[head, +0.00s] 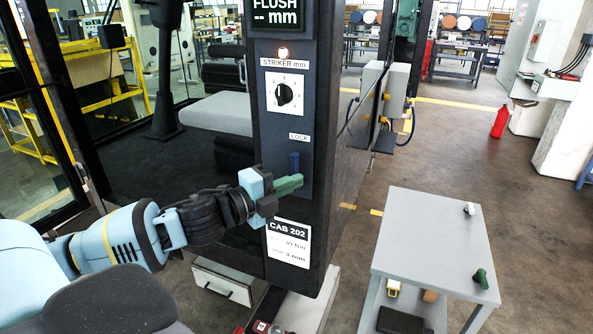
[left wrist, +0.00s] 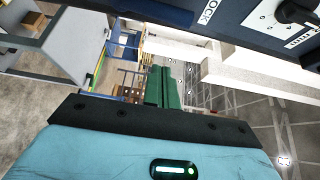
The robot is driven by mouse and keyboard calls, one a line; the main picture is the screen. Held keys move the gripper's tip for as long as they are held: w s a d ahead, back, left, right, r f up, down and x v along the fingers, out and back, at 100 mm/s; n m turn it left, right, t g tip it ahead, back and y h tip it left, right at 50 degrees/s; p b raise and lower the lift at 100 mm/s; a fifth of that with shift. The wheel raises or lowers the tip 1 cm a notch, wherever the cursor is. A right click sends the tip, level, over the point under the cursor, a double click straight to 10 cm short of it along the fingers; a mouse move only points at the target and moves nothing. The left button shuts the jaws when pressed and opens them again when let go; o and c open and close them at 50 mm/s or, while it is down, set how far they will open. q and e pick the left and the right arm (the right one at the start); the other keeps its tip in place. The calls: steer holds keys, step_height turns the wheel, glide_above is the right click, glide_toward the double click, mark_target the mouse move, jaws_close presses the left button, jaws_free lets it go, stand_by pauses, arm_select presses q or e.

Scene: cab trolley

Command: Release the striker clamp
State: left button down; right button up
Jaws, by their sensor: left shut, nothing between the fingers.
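The LOCK label (head: 299,138) is on the dark cab post, with a short dark blue lever (head: 295,161) upright below it; this looks like the clamp. Above it is the STRIKER dial (head: 284,94) with a black knob on a white plate. My left gripper (head: 290,185) has its green fingers shut and empty, just below the lever in the picture; I cannot tell whether they touch it. The left wrist view shows the shut green fingers (left wrist: 163,87), part of the LOCK label (left wrist: 208,12) and the knob (left wrist: 297,11). My right gripper is not in view.
A CAB 202 sign (head: 288,243) is on the post below my gripper. A grey trolley (head: 430,235) with small items stands at the right. A drawer (head: 222,282) is low beside the post.

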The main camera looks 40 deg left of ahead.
mark_target(295, 170)
arm_select(q)
steer(key=w, duration=0.1)
steer(key=w+a, duration=0.1)
steer(key=w, duration=0.1)
steer(key=w+a+p, duration=0.1)
steer(key=w, duration=0.1)
steer(key=shift+a, duration=0.25)
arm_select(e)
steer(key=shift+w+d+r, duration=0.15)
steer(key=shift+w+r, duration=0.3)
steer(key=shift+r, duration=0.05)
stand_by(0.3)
